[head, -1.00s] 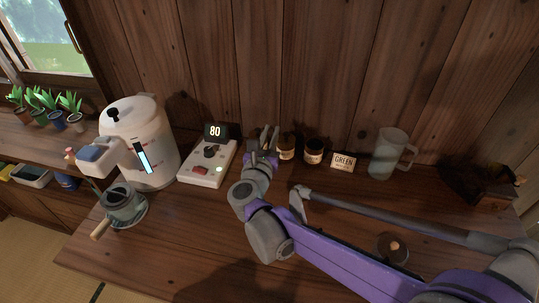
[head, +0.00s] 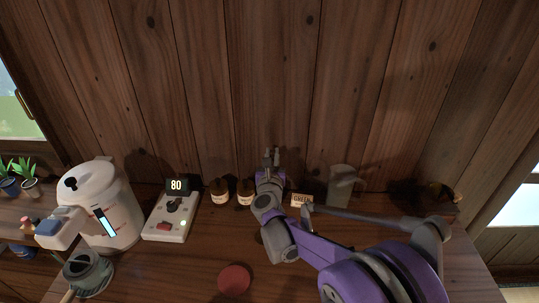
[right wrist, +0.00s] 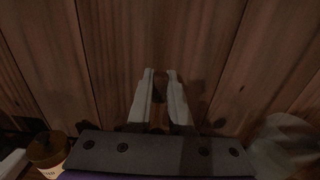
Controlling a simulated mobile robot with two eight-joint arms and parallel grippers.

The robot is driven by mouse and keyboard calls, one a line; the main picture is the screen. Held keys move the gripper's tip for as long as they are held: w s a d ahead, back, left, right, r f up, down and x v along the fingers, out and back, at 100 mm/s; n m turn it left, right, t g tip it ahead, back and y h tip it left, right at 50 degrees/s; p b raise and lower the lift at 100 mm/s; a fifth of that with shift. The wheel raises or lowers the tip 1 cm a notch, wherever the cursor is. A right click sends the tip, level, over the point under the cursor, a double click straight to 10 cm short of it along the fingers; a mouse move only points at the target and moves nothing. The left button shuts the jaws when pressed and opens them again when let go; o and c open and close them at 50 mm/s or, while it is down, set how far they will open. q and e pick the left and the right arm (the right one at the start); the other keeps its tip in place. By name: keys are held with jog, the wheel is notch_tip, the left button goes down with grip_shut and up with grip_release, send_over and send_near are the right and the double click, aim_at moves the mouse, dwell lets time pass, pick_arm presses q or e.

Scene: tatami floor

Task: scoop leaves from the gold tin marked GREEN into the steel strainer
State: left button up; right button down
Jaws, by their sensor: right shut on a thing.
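My right gripper (head: 271,158) is raised in front of the back wall, above and left of the GREEN sign. In the right wrist view its fingers (right wrist: 160,95) are close together, with a small dark brown thing (right wrist: 160,86) between the tips; what it is I cannot tell. A small sign reading GREEN (head: 302,200) stands by the wall, right of my wrist. No gold tin shows clearly; my arm covers part of the counter. My left gripper is not in view.
Two brown labelled jars (head: 220,191) stand left of my wrist. A white kettle (head: 105,205), a control box showing 80 (head: 172,216), and a frosted jug (head: 341,185) line the wall. A red disc (head: 234,279) lies at the front. A dark box (head: 425,197) is at right.

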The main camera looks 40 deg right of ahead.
jog(key=shift+f+b, duration=3.35)
jog(key=shift+f, duration=1.55)
jog(key=shift+r, duration=0.15)
jog(key=shift+r+p, duration=3.6)
jog(key=shift+r, duration=1)
